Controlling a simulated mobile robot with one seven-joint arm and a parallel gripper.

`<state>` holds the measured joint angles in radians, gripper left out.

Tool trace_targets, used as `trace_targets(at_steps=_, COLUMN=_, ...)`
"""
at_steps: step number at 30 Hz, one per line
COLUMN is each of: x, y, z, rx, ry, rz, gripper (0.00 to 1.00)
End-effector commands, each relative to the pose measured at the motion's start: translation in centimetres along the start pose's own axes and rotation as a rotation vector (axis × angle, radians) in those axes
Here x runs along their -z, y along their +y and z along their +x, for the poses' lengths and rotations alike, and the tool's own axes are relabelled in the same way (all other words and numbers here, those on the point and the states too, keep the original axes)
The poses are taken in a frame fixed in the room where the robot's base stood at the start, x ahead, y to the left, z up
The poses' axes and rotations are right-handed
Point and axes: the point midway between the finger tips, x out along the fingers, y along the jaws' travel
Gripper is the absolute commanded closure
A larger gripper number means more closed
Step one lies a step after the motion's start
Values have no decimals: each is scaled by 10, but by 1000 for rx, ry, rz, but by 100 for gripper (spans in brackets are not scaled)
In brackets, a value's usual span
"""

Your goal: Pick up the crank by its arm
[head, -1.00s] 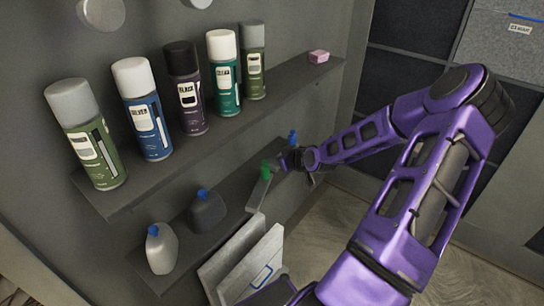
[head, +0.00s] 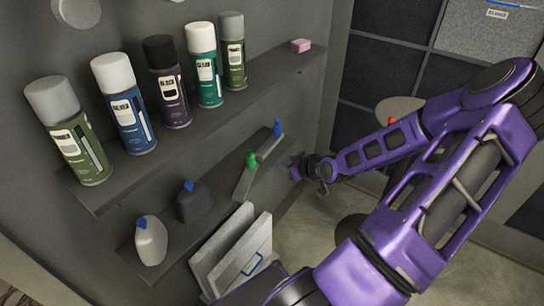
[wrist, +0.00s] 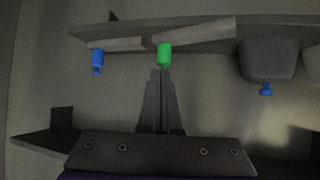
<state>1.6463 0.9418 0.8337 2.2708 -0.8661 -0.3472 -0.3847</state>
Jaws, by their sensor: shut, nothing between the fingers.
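Two grey bar-shaped pieces that look like cranks lie on the lower shelf. One has a green knob (head: 251,159) on its grey arm (head: 244,182); the other has a blue knob (head: 277,128) on its grey arm (head: 268,147). In the wrist view the green knob (wrist: 164,55) is just beyond the fingertips, and the blue knob (wrist: 97,60) is to the left. I cannot tell which crank is meant. My gripper (head: 293,169) is shut and empty, off the shelf's front edge, apart from both cranks. It also shows in the wrist view (wrist: 162,78).
A dark blue-capped bottle (head: 193,203) and a grey one (head: 150,241) stand on the lower shelf (head: 135,252). Several spray cans and a pink block (head: 301,46) line the upper shelf. Grey panels (head: 228,250) lean below. A round table (head: 402,106) stands behind my arm.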

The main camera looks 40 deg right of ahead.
Motion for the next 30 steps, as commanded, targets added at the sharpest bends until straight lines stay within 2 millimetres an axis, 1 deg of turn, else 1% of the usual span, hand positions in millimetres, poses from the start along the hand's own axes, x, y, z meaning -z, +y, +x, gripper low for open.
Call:
trace_targets(at_steps=1, x=-2, y=0, z=-4, rx=0, ry=0, rz=1, gripper=100)
trace_targets(at_steps=4, x=-6, y=-3, z=-6, rx=4, ry=-5, rz=4, gripper=82)
trace_targets(at_steps=7, x=-14, y=-13, z=1, rx=21, ry=-37, rz=25, gripper=64)
trace_targets(at_steps=11, x=-35, y=-40, z=19, rx=52, ry=-132, rz=82, gripper=41)
trace_targets(at_steps=15, x=-65, y=-71, z=35, rx=62, ry=-269, rz=155, gripper=15)
trace_targets(at_steps=19, x=-90, y=-92, z=42, rx=41, ry=-387, rz=206, gripper=15)
trace_targets(at_steps=24, x=-115, y=-109, z=44, rx=-28, ry=-518, rz=252, gripper=15)
trace_targets(at_steps=27, x=-125, y=-114, z=43, rx=-85, ry=-578, rz=270, gripper=15)
trace_targets(at_steps=30, x=-130, y=-117, z=40, rx=-151, ry=-623, rz=283, gripper=15)
